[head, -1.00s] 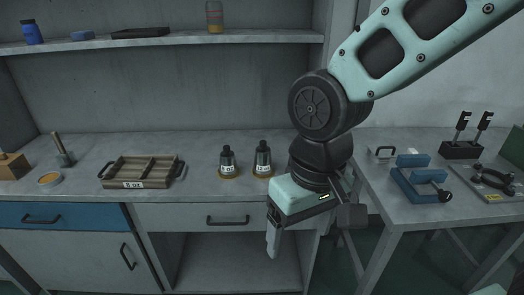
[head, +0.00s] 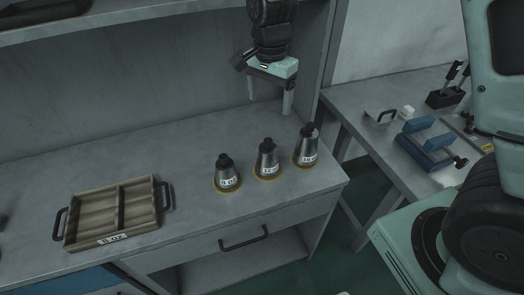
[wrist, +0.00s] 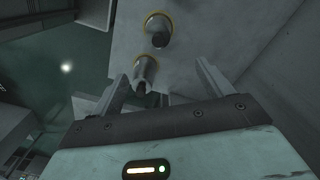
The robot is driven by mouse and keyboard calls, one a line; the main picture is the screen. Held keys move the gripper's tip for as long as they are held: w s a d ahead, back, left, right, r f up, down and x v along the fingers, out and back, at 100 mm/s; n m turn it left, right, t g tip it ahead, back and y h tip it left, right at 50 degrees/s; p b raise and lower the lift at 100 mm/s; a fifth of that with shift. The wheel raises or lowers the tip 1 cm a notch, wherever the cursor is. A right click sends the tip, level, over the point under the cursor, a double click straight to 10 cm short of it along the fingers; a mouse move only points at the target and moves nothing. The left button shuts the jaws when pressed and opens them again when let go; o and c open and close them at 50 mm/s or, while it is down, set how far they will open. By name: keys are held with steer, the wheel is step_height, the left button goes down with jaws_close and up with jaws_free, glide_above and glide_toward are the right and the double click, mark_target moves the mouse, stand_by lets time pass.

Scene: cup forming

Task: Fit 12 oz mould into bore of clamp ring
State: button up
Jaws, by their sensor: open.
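Three dark metal moulds with black knobs stand upright on yellow-orange rings near the bench's front edge. The 12 oz mould (head: 267,160) is the middle one, between the 8 oz mould (head: 227,177) and a third mould (head: 306,149) whose label seems to read 16 oz. My gripper (head: 269,104) is open and empty, fingers down, above the bench and behind the moulds. In the wrist view, my gripper (wrist: 162,70) shows one mould (wrist: 145,70) near the fingers and another (wrist: 158,30) beyond; their labels are not visible. I cannot make out the clamp ring for certain.
A wooden tray (head: 118,240) labelled 8 oz lies on the bench's left. On the side table to the right are a blue fixture (head: 428,145), a handled plate (head: 381,118) and black upright clamps (head: 445,98). A shelf runs above the bench.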

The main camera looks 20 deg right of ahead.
mark_target(268, 139)
step_height(268, 139, down, 11)
steer(key=shift+s+f+p, duration=0.1)
steer(key=shift+s+p, duration=0.05)
steer(key=shift+p, duration=0.95)
steer(key=shift+s+a+f+p, duration=0.1)
steer(key=shift+f+p, duration=1.05)
steer(key=shift+f, duration=1.55)
jaws_close()
steer(key=shift+r, duration=0.1)
